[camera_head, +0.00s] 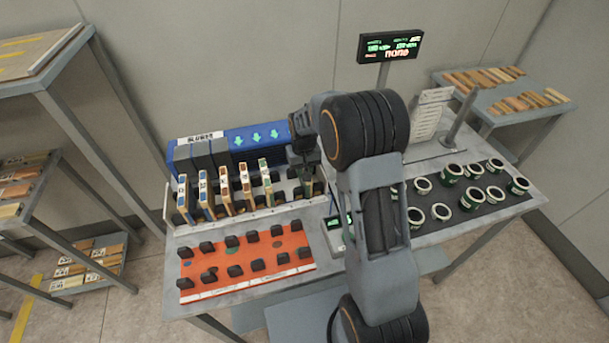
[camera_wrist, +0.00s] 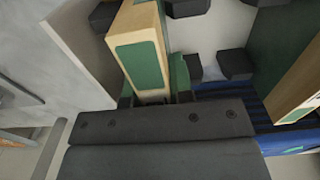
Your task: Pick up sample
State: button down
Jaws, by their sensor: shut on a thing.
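A wooden sample panel with a green face (camera_wrist: 140,65) stands upright at the middle of the wrist view. My gripper (camera_wrist: 155,98) is shut on this green sample at its near end. In the head view my gripper (camera_head: 304,165) is at the right end of the white sample rack (camera_head: 240,212); the held sample is mostly hidden there. Several other samples stand upright in the rack, among them a green-edged one (camera_head: 265,182) and a blue-edged one (camera_head: 183,198).
A red-orange mat (camera_head: 245,251) with several black holders lies in front of the rack. Blue bins (camera_head: 255,140) stand behind it. A dark mat with several cans (camera_head: 452,174) is on the right, and a display (camera_head: 390,46) rises at the back.

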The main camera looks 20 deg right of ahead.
jog(key=shift+r+p, duration=0.4)
jog(key=shift+r, duration=0.1)
notch_tip(320, 180, up, 2)
jog(key=shift+r+p, duration=0.15)
jog(key=shift+p, duration=0.65)
jog(key=s+a+r+p, duration=0.1)
jog(key=s+a+r, duration=0.1)
jog(key=s+r, duration=0.3)
jog(key=s+a+r+p, duration=0.2)
jog(key=s+r, duration=0.2)
jog(key=s, duration=0.4)
jog(key=shift+a+r, duration=0.35)
jog(key=shift+s+d, duration=0.1)
jog(key=shift+s, duration=0.05)
